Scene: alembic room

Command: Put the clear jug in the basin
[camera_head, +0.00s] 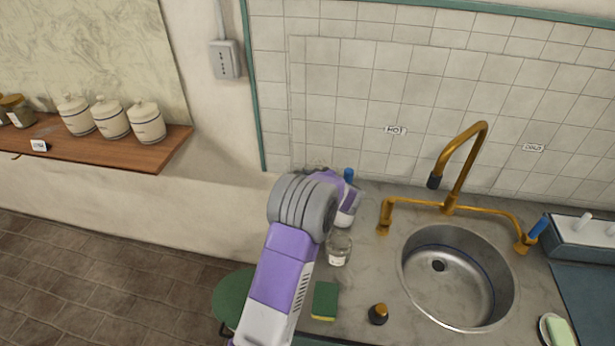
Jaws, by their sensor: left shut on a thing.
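The clear jug (339,252) is a small see-through vessel with a pale label, at the left part of the counter. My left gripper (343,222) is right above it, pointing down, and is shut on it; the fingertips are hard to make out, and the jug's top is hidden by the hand. I cannot tell whether its base touches the counter. The basin (480,310) is a round steel sink to the right of the jug, empty, with a dark drain. My right gripper is not in view.
A brass tap (450,205) arches behind the basin. A soap dish (552,330) is at the lower right. A shelf (110,150) with jars is at left.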

